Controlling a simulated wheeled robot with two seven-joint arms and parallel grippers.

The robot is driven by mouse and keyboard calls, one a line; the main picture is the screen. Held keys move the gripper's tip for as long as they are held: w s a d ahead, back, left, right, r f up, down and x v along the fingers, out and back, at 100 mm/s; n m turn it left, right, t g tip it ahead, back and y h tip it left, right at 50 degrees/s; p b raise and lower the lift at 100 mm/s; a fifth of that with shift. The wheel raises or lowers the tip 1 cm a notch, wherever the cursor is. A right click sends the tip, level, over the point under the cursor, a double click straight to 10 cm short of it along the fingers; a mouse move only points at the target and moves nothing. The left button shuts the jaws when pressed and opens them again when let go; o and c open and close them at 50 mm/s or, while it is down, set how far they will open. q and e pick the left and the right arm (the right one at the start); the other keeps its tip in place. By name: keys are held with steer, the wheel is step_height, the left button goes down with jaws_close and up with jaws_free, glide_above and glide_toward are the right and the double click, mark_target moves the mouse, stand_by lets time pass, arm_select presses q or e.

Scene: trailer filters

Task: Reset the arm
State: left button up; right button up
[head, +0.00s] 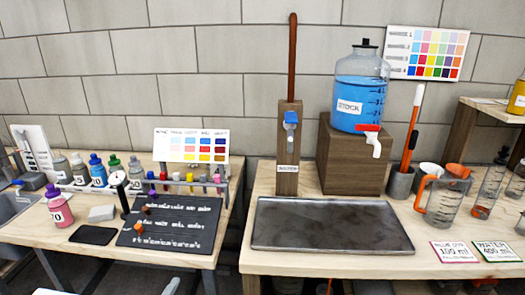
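Neither of my grippers shows in the head view, so I cannot see whether they are open or shut or what they hold. Small pale parts show at the bottom left edge, and I cannot tell what they are. No other arm shows clearly.
A left table (30,233) holds several bottles, a black text board (170,228) and a colour chart (192,146). A right table (345,263) holds a dark tray (330,226), a blue STOCK jug (358,90) on a wooden block (345,165), and measuring jugs. A gap separates the tables.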

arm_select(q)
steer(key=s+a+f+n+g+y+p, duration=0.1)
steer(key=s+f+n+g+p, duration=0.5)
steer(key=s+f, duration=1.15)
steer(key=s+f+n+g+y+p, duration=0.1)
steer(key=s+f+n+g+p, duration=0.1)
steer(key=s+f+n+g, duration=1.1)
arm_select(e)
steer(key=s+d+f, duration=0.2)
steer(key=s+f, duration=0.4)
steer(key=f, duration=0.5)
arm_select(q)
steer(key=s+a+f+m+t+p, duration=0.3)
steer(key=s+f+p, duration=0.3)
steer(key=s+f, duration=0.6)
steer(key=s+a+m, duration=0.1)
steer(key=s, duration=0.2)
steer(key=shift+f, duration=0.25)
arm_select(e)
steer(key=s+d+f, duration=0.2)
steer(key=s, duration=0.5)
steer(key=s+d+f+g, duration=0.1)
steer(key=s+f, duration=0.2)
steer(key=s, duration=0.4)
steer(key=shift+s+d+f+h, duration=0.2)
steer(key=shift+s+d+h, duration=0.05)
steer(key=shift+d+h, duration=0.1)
